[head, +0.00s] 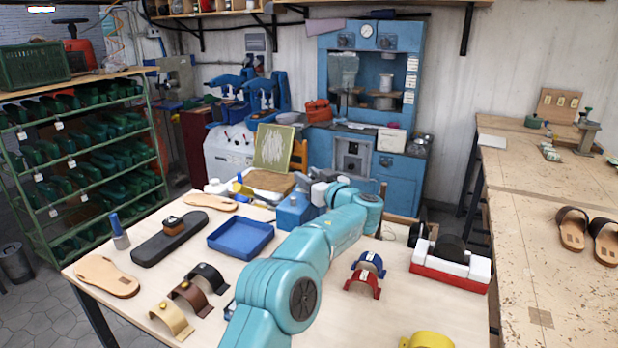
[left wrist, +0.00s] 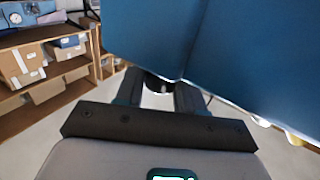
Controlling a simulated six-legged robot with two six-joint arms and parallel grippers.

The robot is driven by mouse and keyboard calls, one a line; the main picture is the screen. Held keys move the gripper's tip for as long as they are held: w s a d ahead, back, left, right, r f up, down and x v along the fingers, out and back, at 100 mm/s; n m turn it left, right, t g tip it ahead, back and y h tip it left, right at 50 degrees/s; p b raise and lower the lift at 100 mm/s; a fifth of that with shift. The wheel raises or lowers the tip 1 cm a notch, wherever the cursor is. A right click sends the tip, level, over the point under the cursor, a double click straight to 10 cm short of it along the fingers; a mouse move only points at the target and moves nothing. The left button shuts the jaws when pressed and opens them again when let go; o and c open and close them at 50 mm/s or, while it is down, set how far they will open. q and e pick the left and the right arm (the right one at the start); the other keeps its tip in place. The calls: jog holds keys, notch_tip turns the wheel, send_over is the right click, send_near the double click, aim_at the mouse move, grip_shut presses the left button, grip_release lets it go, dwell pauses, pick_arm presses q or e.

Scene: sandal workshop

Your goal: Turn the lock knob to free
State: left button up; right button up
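A blue box (head: 293,214) stands on the light table in the head view. My left arm reaches over the table, and its gripper (head: 318,192) is at the box's upper right side, its fingertips hidden. In the left wrist view large blue faces (left wrist: 235,50) fill the upper right, close to the camera. The two dark fingers of my left gripper (left wrist: 159,84) stand apart there, with a light gap between them. A small dark rounded part (left wrist: 158,86) shows between the fingertips by the blue face's lower edge; I cannot tell whether it is the lock knob. My right gripper is not in view.
A blue tray (head: 241,238), a dark sole with a small block (head: 172,236), straps (head: 190,297) and pale insoles (head: 107,277) lie left of my arm. A red-and-white stand (head: 450,266) and small arches (head: 366,275) lie right. The front right table has bare room.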

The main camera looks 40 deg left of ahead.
pick_arm(q)
jog(key=shift+r+n+g+p, duration=0.3)
jog(key=shift+g+p, duration=0.2)
jog(key=shift+p, duration=0.2)
jog(key=shift+f+n+g+p, duration=0.15)
jog(key=shift+n+g+p, duration=0.25)
jog(key=shift+g+p, duration=0.15)
jog(key=shift+f, duration=0.1)
jog(key=o, duration=0.9)
jog(key=shift+o, duration=0.2)
jog(key=shift+d, duration=0.1)
